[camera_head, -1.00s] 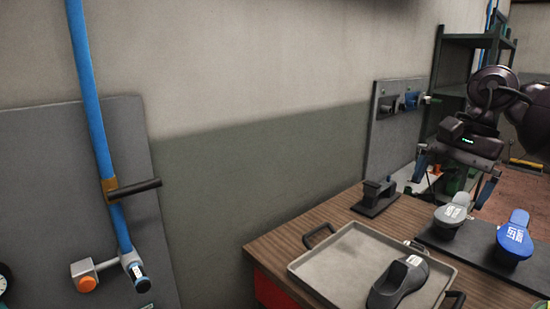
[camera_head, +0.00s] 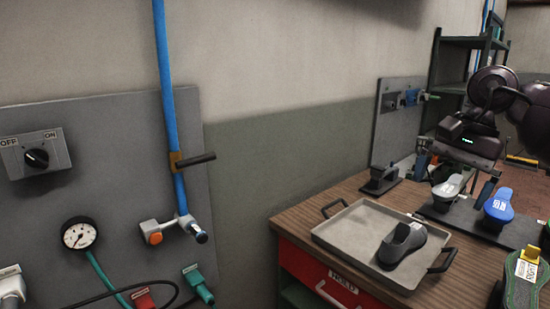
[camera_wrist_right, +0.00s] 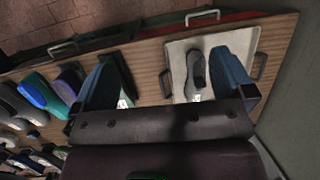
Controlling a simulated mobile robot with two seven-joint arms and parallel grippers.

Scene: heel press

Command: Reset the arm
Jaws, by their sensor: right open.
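My right gripper (camera_head: 455,180) hangs above the back of the workbench in the head view, near the grey shoe form (camera_head: 450,188). Its two blue fingers are apart with nothing held between them. In the right wrist view the spread fingers of the gripper (camera_wrist_right: 165,75) frame the wooden bench top and part of the tray (camera_wrist_right: 177,60). My right arm, dark, comes in from the right edge of the head view. My left arm and gripper are not in view.
A grey tray (camera_head: 345,232) with a dark shoe (camera_head: 403,243) sits on the bench. A blue shoe form (camera_head: 498,205) stands on a dark mat. Left is a wall panel with an OFF/ON switch (camera_head: 36,158), a gauge (camera_head: 79,234) and a blue pipe (camera_head: 168,80).

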